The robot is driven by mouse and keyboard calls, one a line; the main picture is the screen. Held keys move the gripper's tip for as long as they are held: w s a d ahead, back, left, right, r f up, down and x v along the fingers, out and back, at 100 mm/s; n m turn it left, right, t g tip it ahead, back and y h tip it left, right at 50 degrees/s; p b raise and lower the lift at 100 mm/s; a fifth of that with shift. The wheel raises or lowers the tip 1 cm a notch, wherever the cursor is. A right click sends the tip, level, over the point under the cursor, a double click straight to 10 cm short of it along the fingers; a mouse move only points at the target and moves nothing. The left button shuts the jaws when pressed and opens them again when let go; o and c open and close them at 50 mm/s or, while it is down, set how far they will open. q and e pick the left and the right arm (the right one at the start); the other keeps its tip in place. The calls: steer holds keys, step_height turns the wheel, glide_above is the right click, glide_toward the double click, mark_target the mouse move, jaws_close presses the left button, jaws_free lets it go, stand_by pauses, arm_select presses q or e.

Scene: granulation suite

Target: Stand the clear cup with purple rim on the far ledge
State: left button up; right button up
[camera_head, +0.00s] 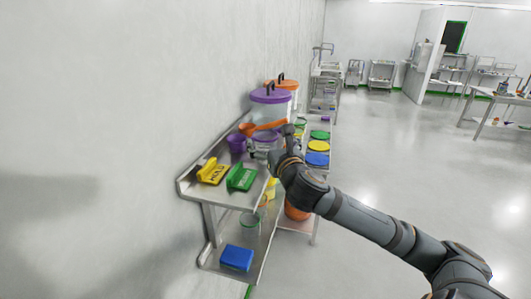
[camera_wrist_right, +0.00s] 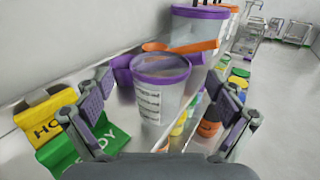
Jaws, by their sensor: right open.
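The clear cup with purple rim (camera_wrist_right: 158,98) stands upright on the metal shelf unit, with dark printed lines on its side. In the head view the cup (camera_head: 265,138) is partly hidden by my right gripper (camera_head: 262,153). In the right wrist view my right gripper (camera_wrist_right: 163,108) is open, with one finger on each side of the cup in the picture. Gaps show between the fingers and the cup, and nothing is held. I cannot tell which surface is the far ledge. My left gripper is not in view.
Yellow (camera_head: 213,172) and green (camera_head: 241,177) labelled signs lie left of the cup. A purple cup (camera_head: 236,143) and an orange scoop (camera_head: 268,125) are close by. A large purple-lidded container (camera_head: 270,103) stands behind. Coloured lids (camera_head: 318,146) line the right side.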

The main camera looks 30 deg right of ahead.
mark_target(262, 131)
steer(key=shift+f+x, duration=0.2)
steer(key=shift+x, duration=2.15)
steer(key=shift+s, duration=0.1)
steer(key=shift+c, duration=0.7)
steer(key=c, duration=1.1)
